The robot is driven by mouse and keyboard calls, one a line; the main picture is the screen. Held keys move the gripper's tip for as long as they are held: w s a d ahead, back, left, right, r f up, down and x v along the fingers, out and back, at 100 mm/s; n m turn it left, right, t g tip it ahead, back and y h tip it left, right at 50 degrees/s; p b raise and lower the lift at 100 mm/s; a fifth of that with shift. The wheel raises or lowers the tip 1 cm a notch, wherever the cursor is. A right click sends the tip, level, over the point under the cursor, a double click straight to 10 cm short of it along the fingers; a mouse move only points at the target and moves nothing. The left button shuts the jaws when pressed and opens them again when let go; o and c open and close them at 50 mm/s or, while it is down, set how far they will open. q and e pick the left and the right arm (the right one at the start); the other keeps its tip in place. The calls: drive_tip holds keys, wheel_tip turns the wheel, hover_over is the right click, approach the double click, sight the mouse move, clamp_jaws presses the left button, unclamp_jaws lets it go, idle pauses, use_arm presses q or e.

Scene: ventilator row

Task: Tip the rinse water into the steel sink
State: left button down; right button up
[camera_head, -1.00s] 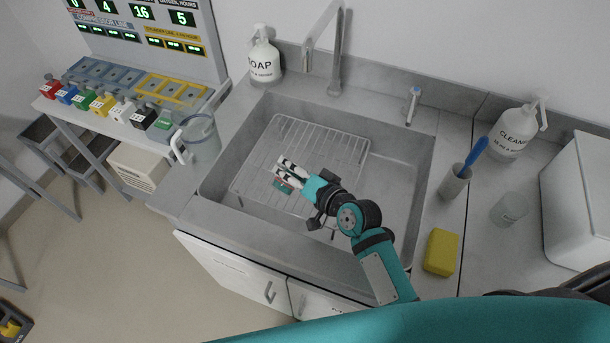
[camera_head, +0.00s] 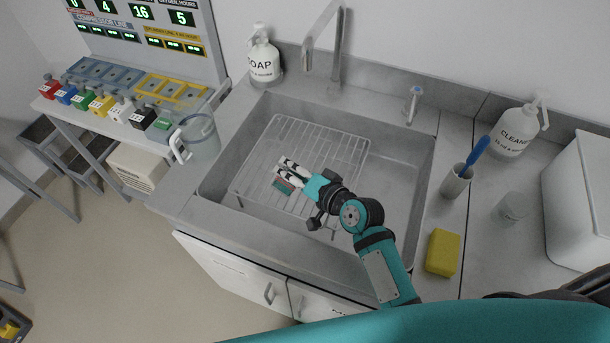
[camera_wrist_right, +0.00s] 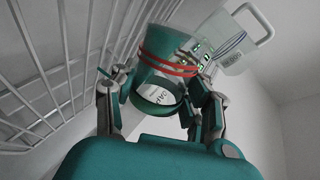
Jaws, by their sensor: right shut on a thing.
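The steel sink (camera_head: 405,165) has a wire rack (camera_head: 300,135) in it. My right gripper (camera_head: 287,172) is over the rack, shut on a small green vessel with red bands (camera_head: 283,185). In the right wrist view the vessel (camera_wrist_right: 160,62) sits between the fingers (camera_wrist_right: 158,95) and looks tilted; part of it looks see-through. Whether it holds water, I cannot tell. No stream of water shows. A clear jug (camera_head: 200,140) with a handle stands upright on the counter left of the sink; it also shows in the wrist view (camera_wrist_right: 238,35). My left gripper is out of view.
A tap (camera_head: 337,60) and a soap bottle (camera_head: 264,60) stand behind the sink. Right of it are a yellow sponge (camera_head: 442,252), a brush in a holder (camera_head: 457,182), a clear cup (camera_head: 510,208) and a cleaner bottle (camera_head: 515,132). Coloured blocks (camera_head: 97,104) line the left bench.

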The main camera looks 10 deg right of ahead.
drive_tip(key=shift+w+f+m+b, duration=0.1)
drive_tip(key=shift+f+m+b, duration=0.25)
drive_tip(key=shift+f+m, duration=0.05)
idle(0.8)
drive_tip(key=shift+w+d+r+m+g+y, duration=0.15)
drive_tip(key=shift+w+d+m+g+y, duration=0.35)
drive_tip(key=shift+d+m+g, duration=0.15)
idle(1.1)
drive_tip(key=shift+d+f+m+y, duration=0.15)
drive_tip(key=shift+f+m+y, duration=0.15)
drive_tip(key=shift+f+m, duration=0.25)
idle(1.0)
drive_tip(key=shift+w+m+g+p, duration=0.15)
drive_tip(key=shift+m+g+p, duration=0.2)
drive_tip(key=shift+p, duration=0.25)
